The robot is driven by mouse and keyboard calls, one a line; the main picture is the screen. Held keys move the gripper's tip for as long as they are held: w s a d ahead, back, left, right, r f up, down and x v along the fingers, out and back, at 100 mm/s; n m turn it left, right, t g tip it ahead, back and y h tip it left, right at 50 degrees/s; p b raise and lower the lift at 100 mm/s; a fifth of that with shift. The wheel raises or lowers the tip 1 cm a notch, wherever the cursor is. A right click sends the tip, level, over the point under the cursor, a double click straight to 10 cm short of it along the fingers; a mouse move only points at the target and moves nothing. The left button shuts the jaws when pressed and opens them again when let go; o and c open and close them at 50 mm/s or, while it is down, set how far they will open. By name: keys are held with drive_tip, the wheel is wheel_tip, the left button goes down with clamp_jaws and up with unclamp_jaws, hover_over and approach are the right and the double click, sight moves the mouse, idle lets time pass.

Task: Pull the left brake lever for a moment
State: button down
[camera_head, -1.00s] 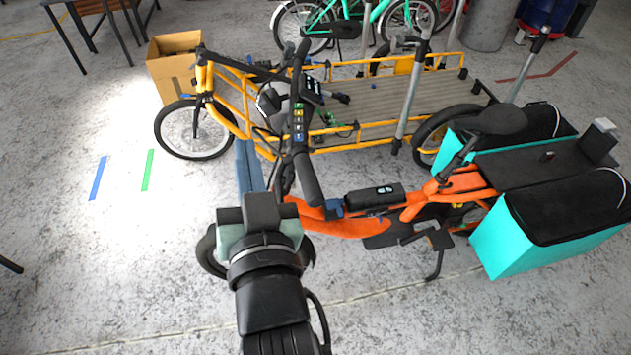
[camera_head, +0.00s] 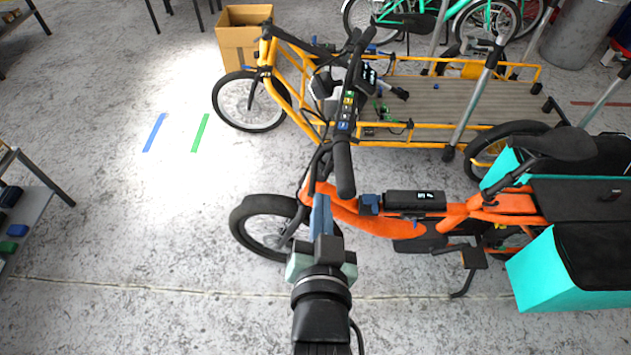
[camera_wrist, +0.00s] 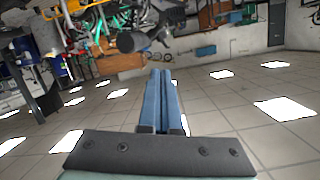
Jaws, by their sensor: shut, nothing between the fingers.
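The orange cargo bike (camera_head: 385,220) stands closest to me, its front wheel to the left. The near end of its handlebar carries the black left grip (camera_head: 343,170). A thin dark curved part just left of this grip looks like the left brake lever (camera_head: 318,160), but it is hard to separate from the cables. My gripper (camera_head: 321,203) has its blue fingers together and empty, in front of and slightly left of the grip's end. In the wrist view, my shut fingers (camera_wrist: 162,76) point just right of a round black grip end (camera_wrist: 127,42); the lever is unclear there.
A yellow cargo bike (camera_head: 425,100) stands behind, with a cardboard box (camera_head: 243,45) near its front wheel. The orange bike's turquoise bags (camera_head: 545,268) are at right. A table with small items (camera_head: 25,220) is at left.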

drive_tip(key=p, duration=0.2)
approach(316, 169)
drive_tip(key=w+d+r, duration=0.1)
drive_tip(key=w+r, duration=0.3)
drive_tip(key=shift+w+a+f, duration=0.1)
drive_tip(key=shift+a+f, duration=0.15)
drive_tip(key=shift+f, duration=0.85)
drive_tip(key=shift+a+f, duration=0.25)
drive_tip(key=shift+f, duration=0.8)
